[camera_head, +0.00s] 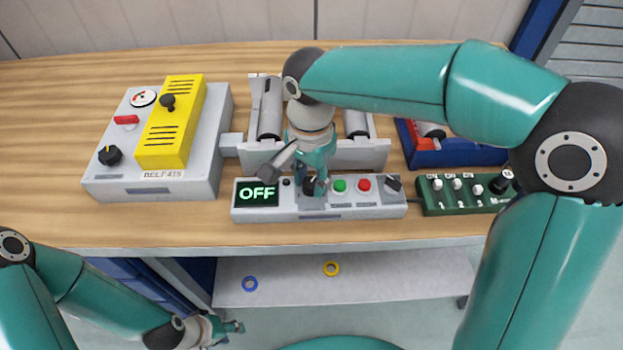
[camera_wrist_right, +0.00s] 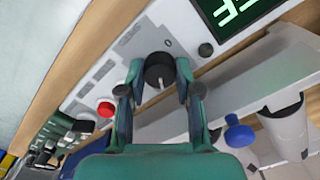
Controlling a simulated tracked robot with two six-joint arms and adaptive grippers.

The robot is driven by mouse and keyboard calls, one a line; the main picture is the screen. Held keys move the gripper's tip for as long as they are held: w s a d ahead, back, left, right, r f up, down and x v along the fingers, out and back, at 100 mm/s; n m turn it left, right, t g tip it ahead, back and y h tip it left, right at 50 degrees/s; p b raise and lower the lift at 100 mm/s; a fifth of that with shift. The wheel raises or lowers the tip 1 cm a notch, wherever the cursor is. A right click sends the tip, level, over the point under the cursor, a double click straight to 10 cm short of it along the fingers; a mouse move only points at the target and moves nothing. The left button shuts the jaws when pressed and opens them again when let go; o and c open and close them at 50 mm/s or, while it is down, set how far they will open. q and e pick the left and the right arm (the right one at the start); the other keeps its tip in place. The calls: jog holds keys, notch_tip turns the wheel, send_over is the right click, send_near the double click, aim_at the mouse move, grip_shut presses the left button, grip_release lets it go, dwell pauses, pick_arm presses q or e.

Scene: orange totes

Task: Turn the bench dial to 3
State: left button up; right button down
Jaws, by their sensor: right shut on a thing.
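A light grey control box (camera_head: 270,212) sits near the front edge of the wooden bench. Its display (camera_head: 257,194) reads OFF in green. The black dial (camera_head: 309,184) is on this box, right of the display and mostly covered by my right gripper (camera_head: 314,185). In the right wrist view the dial (camera_wrist_right: 159,70) sits between the two fingertips of my right gripper (camera_wrist_right: 158,84), which is shut on it. A pale pointer line shows on the dial; its scale is not readable. My left gripper (camera_head: 229,329) hangs empty and open below the bench front.
Green (camera_head: 340,186) and red (camera_head: 364,185) buttons sit right of the dial. A grey machine with a yellow block (camera_head: 171,125) stands left. A green switch box (camera_head: 461,190) and a blue bin (camera_head: 470,153) stand right. Blue (camera_head: 250,284) and yellow (camera_head: 331,268) rings lie on the lower shelf.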

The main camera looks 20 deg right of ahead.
aim_at(311, 182)
jog(key=m, duration=0.5)
jog(key=shift+w+r+b, duration=0.1)
jog(key=shift+b, duration=0.3)
jog(key=shift+m, duration=0.3)
jog(key=c, duration=0.8)
grip_release()
notch_tip(311, 182, up, 12)
jog(key=shift+f, duration=0.1)
